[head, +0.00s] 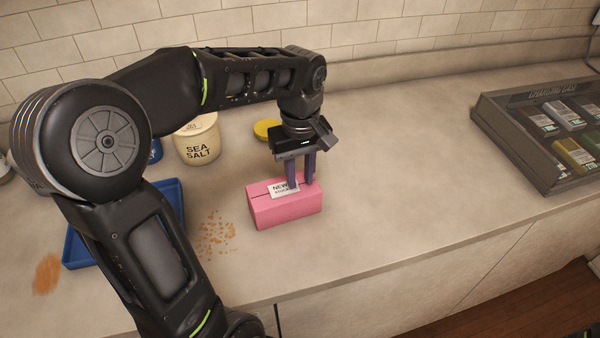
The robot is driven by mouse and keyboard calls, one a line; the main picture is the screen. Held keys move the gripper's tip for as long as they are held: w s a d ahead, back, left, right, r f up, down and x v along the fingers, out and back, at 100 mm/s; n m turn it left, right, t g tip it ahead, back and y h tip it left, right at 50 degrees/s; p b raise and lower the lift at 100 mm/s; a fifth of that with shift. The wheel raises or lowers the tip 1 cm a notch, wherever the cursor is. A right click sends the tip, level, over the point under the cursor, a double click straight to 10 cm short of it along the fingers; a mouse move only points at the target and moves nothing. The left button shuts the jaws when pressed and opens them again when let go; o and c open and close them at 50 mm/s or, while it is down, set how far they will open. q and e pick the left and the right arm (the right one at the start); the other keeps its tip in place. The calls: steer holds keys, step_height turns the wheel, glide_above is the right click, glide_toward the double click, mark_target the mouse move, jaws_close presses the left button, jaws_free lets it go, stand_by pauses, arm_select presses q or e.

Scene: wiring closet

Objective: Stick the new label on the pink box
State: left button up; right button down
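The pink box (290,212) sits on the counter in the middle of the head view. A small white label (278,189) with dark print beginning "NEW" appears flat against the box's top, towards its left side. My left gripper (301,186) points down over the box top. Its two fingers stand apart with a gap between them, and the left finger covers the label's right end. I cannot tell whether the fingertips touch the label or the box. My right gripper is out of view.
A sea salt jar (198,143) and a yellow lid (268,130) stand behind the box. A blue tray (76,250) is at left, partly behind my arm. Orange crumbs (215,235) lie nearby. A dark charging case (505,135) is at right. The counter between box and case is clear.

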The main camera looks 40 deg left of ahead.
arm_select(q)
step_height(320, 180, up, 8)
stand_by(0.6)
steer(key=shift+f, duration=0.1)
stand_by(0.3)
